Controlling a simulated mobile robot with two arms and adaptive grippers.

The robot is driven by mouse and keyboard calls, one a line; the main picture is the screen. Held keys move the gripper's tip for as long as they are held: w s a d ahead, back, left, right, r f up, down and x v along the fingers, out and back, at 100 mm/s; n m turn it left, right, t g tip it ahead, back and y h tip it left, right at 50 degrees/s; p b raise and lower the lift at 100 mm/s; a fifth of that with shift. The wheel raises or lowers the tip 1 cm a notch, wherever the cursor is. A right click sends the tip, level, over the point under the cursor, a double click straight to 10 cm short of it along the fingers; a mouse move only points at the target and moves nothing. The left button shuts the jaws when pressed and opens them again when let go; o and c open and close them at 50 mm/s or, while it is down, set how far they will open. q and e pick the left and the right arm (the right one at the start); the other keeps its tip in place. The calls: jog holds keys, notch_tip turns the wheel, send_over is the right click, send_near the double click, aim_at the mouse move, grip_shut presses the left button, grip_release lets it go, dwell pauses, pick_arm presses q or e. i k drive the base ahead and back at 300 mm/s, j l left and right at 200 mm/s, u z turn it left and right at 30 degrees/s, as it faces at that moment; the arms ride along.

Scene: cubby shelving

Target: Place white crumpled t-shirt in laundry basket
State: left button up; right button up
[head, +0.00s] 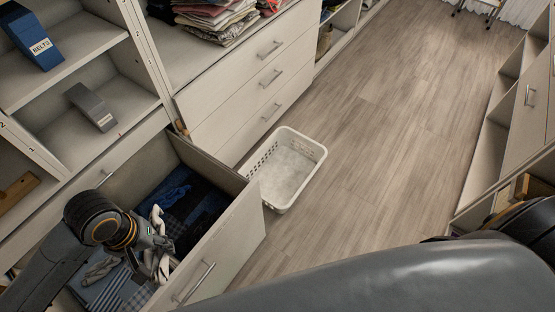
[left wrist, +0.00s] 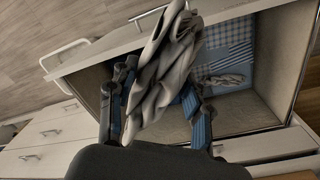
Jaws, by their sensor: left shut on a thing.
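My left gripper (head: 150,243) is above the open drawer in the head view. It is shut on a white crumpled t-shirt (head: 158,264), which hangs in loose folds. In the left wrist view the t-shirt (left wrist: 160,75) looks greyish and sits between the two fingers (left wrist: 160,112), hiding part of the drawer behind. A white laundry basket (head: 285,172) with slotted sides stands on the floor, just right of the drawer, and looks empty. My right gripper is not in view.
The pulled-out drawer (head: 238,235) holds folded blue and patterned clothes (head: 185,205) and a small crumpled greyish cloth (head: 98,270). Its front panel stands between my left gripper and the basket. Closed drawers (head: 255,85) stand behind the basket. The wooden floor (head: 385,150) to the right is clear.

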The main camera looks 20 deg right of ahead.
aim_at(275, 188)
jog(key=i+l+u, duration=0.25)
jog(key=l, duration=0.4)
jog(key=i+l+u, duration=0.25)
jog(key=l, duration=0.4)
jog(key=l+u, duration=0.25)
jog(key=l, duration=0.4)
jog(key=l+u, duration=0.25)
jog(key=l, duration=0.45)
jog(key=i, duration=0.05)
